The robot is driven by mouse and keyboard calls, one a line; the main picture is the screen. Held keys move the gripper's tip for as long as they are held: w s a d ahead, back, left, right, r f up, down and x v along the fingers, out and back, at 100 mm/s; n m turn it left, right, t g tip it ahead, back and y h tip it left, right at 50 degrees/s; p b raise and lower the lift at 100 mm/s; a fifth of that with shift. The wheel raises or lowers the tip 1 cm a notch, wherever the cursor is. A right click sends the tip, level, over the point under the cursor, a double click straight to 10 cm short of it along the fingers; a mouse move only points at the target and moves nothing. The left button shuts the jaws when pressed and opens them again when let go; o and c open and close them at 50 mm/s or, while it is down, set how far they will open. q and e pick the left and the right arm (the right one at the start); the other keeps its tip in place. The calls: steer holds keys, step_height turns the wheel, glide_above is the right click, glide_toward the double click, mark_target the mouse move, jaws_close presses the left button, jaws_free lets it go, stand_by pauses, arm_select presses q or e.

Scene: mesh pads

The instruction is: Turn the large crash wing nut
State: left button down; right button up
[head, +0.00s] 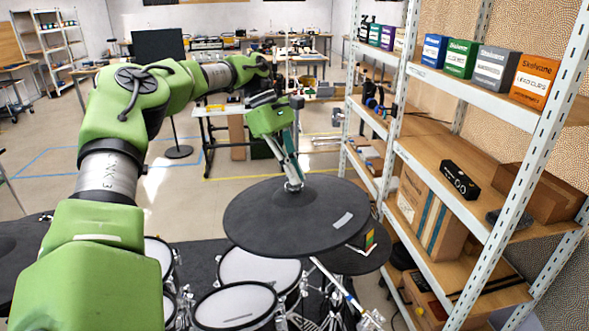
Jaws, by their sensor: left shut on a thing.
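A large black crash cymbal pad (270,228) sits tilted on its stand at the centre of the head view. The wing nut (293,187) is at the top of its middle, a small pale part mostly covered by my fingers. My left gripper (292,180) comes down from above, its arm entering from the left, and its fingers are shut on the wing nut. My right gripper does not show.
White mesh drum pads (236,306) sit below the cymbal. Another dark cymbal pad (352,258) is at its right. Metal shelves with boxes (436,212) stand close on the right. Open floor (240,178) lies behind.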

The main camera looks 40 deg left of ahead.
arm_select(q)
steer(key=shift+m+g+p, duration=0.6)
steer(key=shift+m+g, duration=0.1)
steer(key=shift+m, duration=1)
steer(key=shift+s+f, duration=0.1)
steer(key=c, duration=2.2)
jaws_free()
steer(key=shift+r, duration=0.3)
step_height(320, 180, up, 10)
steer(key=shift+f, duration=0.25)
